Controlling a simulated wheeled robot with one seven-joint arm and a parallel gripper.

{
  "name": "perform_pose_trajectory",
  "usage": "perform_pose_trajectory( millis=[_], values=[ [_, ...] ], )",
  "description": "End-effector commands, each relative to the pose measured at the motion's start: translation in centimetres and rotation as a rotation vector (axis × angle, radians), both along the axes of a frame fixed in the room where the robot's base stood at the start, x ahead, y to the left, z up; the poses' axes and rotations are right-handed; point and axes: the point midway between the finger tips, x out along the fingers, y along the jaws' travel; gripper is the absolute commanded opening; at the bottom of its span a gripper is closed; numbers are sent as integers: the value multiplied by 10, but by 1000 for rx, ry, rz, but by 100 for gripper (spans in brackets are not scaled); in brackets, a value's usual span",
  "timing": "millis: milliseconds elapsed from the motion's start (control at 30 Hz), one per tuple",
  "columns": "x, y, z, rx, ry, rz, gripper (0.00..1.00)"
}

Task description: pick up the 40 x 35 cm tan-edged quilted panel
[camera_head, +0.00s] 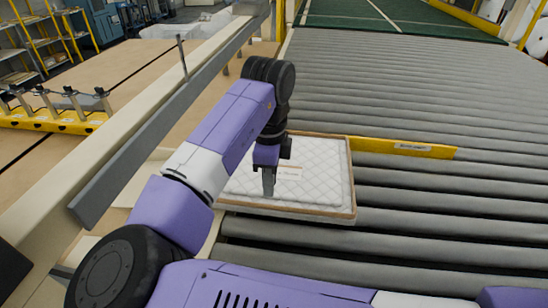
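The quilted panel (322,178) is white with a diamond stitch and a tan edge. It lies flat on the grey rollers in the middle of the view, with a small pale label (289,173) on its top. My gripper (269,190) points down over the left part of the panel, beside the label. Its fingers look narrow and close together from this side, and I cannot see whether there is a gap between them. I cannot tell whether the fingertips touch the panel. My arm hides the panel's upper left part.
A roller conveyor (450,110) stretches to the back and right, mostly clear. A long beige and grey rail (150,130) runs along the left side. A green belt (390,15) is at the far end.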

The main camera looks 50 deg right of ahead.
Motion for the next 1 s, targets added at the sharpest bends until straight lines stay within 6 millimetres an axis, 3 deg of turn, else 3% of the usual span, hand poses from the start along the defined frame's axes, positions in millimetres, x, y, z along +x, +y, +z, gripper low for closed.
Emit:
perform_pose_trajectory(
  millis=[367, 633, 933, 1000],
  values=[
    [0, -1, -34, 1, 3, 1, 22],
    [1, -2, -71, 0, 2, 1, 22],
    [2, -2, -78, -1, 1, 0, 22],
    [2, -2, -78, -1, 1, 0, 12]
  ],
)
